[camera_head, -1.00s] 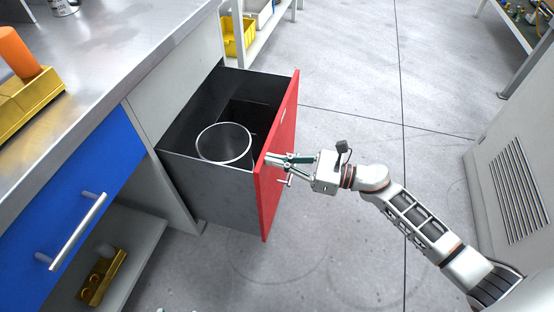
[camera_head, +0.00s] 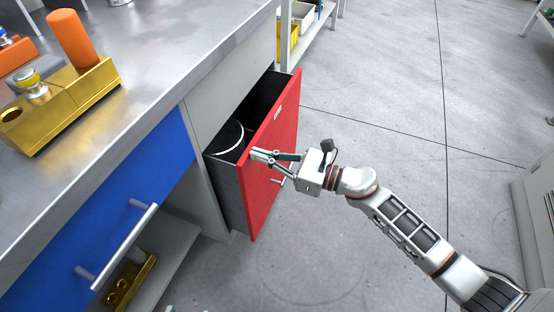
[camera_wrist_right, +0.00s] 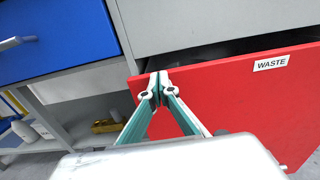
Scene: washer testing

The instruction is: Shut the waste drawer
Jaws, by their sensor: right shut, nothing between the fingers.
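The waste drawer (camera_head: 270,150) has a red front and dark grey sides, and it stands partly open from the workbench. Its "WASTE" label shows on the red front (camera_wrist_right: 240,95) in the right wrist view. A round bin with a white rim (camera_head: 232,136) is partly visible inside it. My right gripper (camera_head: 256,154) is shut and empty, with its fingertips at the upper edge of the red front, seemingly touching it. In the right wrist view the fingertips (camera_wrist_right: 157,80) are together near the front's top left edge. My left gripper is not in view.
A steel worktop (camera_head: 160,85) holds a gold block (camera_head: 70,105) with an orange cylinder (camera_head: 71,40). A blue drawer (camera_head: 110,215) with a bar handle is to the left of the waste drawer. The grey floor (camera_head: 380,90) to the right is open.

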